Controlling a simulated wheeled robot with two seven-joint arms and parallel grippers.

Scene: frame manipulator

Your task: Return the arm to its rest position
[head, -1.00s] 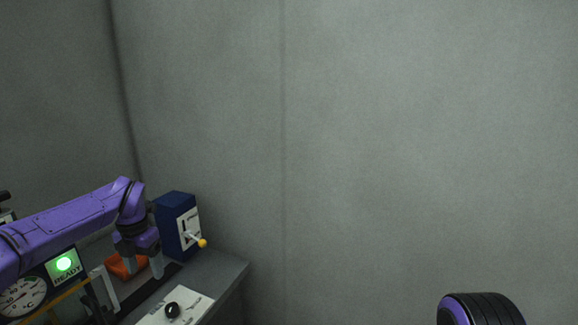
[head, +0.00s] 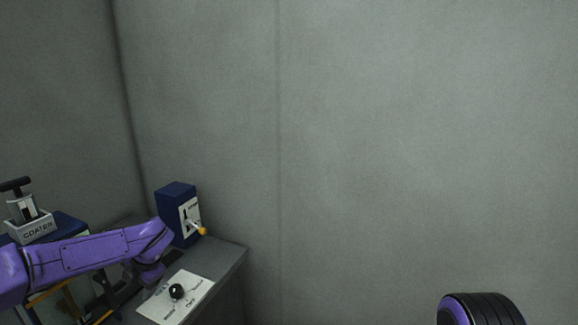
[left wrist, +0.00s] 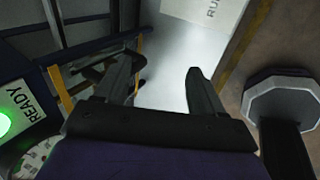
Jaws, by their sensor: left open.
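My left arm (head: 95,252) comes in from the left edge in the head view, low over the equipment. Its gripper end hangs down past the wrist, and the fingers are mostly hidden there. In the left wrist view the left gripper (left wrist: 163,76) is open, its two dark fingers apart with nothing between them. Below the fingers lies a pale surface. My right gripper is not in view; a purple and black part of me shows at the lower right of the head view.
A blue box (head: 171,205) with an orange-tipped lever stands on the grey bench (head: 221,262). A white plate (head: 192,297) bears a black knob (head: 177,291). A green READY light (left wrist: 4,123) glows. The right side is bare wall.

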